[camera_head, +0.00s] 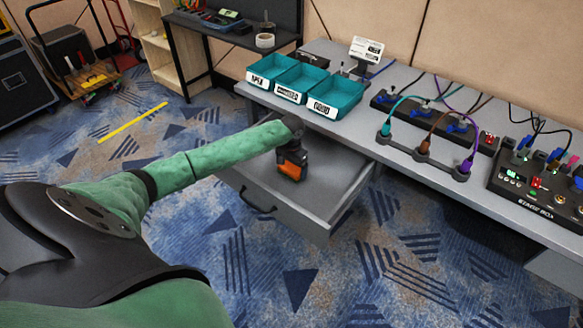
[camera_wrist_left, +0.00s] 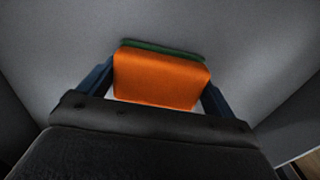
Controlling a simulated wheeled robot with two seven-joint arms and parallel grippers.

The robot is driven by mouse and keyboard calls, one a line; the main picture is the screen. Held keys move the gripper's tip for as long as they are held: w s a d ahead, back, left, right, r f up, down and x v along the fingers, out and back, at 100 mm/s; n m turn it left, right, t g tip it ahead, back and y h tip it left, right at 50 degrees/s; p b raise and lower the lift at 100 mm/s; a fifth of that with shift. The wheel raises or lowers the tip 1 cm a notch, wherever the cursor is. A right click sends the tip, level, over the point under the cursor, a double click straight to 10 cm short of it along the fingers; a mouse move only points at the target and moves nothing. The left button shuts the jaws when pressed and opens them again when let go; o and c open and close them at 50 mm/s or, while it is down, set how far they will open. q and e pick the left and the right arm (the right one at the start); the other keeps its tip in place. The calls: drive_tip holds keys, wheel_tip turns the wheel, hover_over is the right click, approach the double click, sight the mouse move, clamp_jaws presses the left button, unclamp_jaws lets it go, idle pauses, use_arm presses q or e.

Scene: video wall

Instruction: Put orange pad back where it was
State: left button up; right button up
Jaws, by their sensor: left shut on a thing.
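The orange pad (camera_head: 291,170) is a small block with a dark edge. It also shows in the left wrist view (camera_wrist_left: 160,78), with a green strip along its far side. My left gripper (camera_head: 292,160) is shut on it, with a dark finger on each side. The gripper points down into the open grey drawer (camera_head: 275,213) under the desk. I cannot tell whether the pad touches the drawer floor. My right gripper is not in view.
Teal labelled bins (camera_head: 334,98) stand on the grey desk (camera_head: 395,160) behind the drawer. Cables, connectors and a black stage box (camera_head: 538,190) fill the desk's right side. A yellow strip (camera_head: 132,122) lies on the carpet. The rest of the drawer looks empty.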

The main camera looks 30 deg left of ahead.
sight(292, 166)
use_arm(q)
drive_tip(key=o, duration=0.7)
drive_tip(key=shift+f, duration=0.1)
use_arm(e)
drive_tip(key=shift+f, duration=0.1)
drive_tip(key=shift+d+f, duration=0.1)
use_arm(q)
wheel_tip(292, 166, up, 12)
drive_tip(key=shift+r+b, duration=0.15)
drive_tip(key=shift+b, duration=0.35)
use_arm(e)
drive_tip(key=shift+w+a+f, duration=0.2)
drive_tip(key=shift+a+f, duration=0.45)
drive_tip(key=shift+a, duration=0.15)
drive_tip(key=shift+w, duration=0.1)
